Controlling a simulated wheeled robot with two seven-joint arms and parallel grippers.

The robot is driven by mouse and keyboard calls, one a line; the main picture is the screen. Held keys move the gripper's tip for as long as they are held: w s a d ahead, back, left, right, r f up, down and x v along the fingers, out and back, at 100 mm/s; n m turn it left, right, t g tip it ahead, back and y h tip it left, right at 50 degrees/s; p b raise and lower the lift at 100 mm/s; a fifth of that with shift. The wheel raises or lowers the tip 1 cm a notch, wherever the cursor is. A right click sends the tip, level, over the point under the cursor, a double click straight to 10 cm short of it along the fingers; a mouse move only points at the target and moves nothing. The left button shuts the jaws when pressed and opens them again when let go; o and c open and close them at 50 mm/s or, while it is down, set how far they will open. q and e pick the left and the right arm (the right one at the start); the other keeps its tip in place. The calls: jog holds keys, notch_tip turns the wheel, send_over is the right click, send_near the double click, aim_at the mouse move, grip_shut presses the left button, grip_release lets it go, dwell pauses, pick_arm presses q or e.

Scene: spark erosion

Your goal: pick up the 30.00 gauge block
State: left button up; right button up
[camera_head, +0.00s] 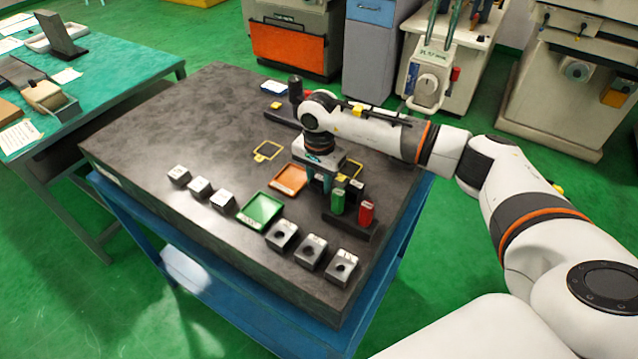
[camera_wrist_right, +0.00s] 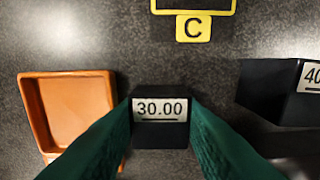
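The 30.00 gauge block (camera_wrist_right: 160,138) is a dark block with a white "30.00" label, seen in the right wrist view. The two green fingers of my right gripper (camera_wrist_right: 161,118) stand on either side of it, with no visible gap, so the gripper looks shut on it. Whether the block still rests on its support cannot be seen. In the head view my right gripper (camera_head: 325,182) points down over the table's right part, beside the orange tray, and hides the block there. My left gripper is not in view.
The orange tray (camera_head: 289,179) is left of my right gripper; a "40" block (camera_wrist_right: 270,90) is close on its right. Green (camera_head: 338,202) and red (camera_head: 366,213) pieces stand in a dark holder nearby. A green tray (camera_head: 261,211) and several metal blocks line the front edge. The table's left part is clear.

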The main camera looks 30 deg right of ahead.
jog(key=shift+r, duration=0.1)
jog(key=c, duration=0.4)
